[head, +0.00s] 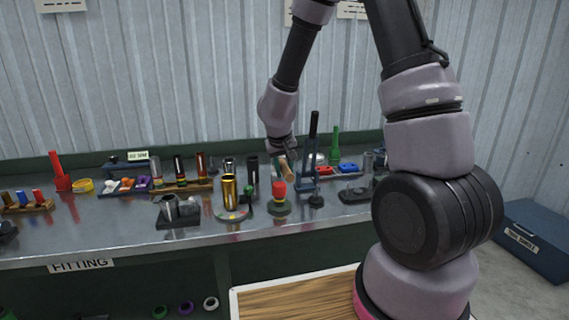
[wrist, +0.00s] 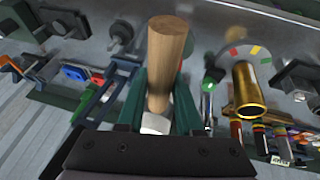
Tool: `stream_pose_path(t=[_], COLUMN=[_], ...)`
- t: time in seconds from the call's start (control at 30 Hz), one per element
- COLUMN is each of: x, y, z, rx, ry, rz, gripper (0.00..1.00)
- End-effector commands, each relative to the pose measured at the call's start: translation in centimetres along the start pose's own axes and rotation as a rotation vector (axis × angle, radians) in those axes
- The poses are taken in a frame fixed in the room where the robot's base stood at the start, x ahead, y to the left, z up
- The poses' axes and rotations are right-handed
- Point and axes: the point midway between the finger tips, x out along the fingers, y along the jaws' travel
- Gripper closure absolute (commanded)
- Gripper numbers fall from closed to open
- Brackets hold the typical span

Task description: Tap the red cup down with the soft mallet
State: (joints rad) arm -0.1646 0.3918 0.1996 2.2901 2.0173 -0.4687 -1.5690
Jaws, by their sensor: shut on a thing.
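The red cup (head: 279,188) is upright on a round green base (head: 279,208) near the front of the bench, with an orange band under it. My gripper (head: 284,163) is above and slightly behind it, apart from it. My gripper is shut on the soft mallet, whose light wooden cylinder (head: 291,161) shows beside the fingers. In the wrist view, the green fingers (wrist: 161,95) stand either side of the mallet's wood (wrist: 168,55), and a pale block (wrist: 155,124) shows at its lower end.
A brass cylinder (head: 230,192) stands on a colour-marked disc (head: 231,214) just left of the cup. A blue upright with a tall black lever (head: 313,140) is close on the right. Several tubes and racks line the back. The bench front (head: 120,235) is mostly clear.

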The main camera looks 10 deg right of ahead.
Motion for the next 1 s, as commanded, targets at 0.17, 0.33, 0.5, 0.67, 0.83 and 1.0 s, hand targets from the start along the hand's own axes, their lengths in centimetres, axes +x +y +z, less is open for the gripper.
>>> stream_pose_path(t=[0.17, 0.33, 0.5, 0.67, 0.83, 1.0], x=[0.7, 0.8, 0.8, 2.1, 4.7, 4.8], y=[-0.2, -0.2, -0.2, -0.5, -1.1, -1.0], z=[0.3, 0.3, 0.3, 0.9, 2.0, 2.0], rx=[-0.001, 0.000, 0.000, -0.005, -0.005, 0.000], ry=[0.000, 0.000, 0.001, -0.003, -0.002, 0.001], rz=[-0.001, -0.001, -0.001, 0.001, 0.001, 0.000], gripper=[1.00, 1.00, 1.00, 1.00, 1.00, 1.00])
